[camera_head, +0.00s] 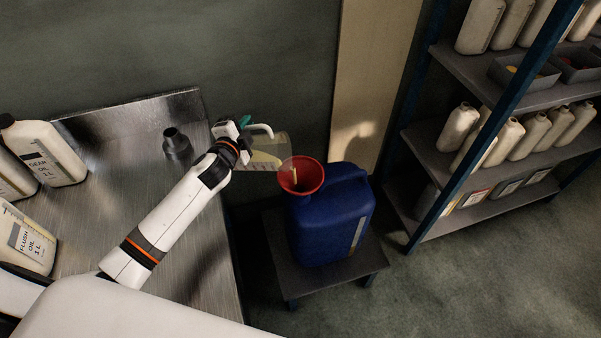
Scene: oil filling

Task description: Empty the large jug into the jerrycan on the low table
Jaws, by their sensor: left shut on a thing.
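A clear jug (273,148) with yellowish liquid in it is tilted on its side, its mouth toward the right. My left gripper (243,132) is shut on the jug by its handle side, partly hidden by my own arm. A red funnel (312,174) sits in the top of the blue jerrycan (332,222). The jug's mouth is just above the funnel's left side, and a pale yellow stream shows at the funnel's mouth. The jerrycan stands upright on a low dark table (361,266). My right gripper is not in view.
A metal worktop (110,125) on the left holds white oil bottles (48,152) and a small dark container (177,143). A shelf rack (449,170) with several bottles and bins stands at the right. The floor (480,270) in front of it is clear.

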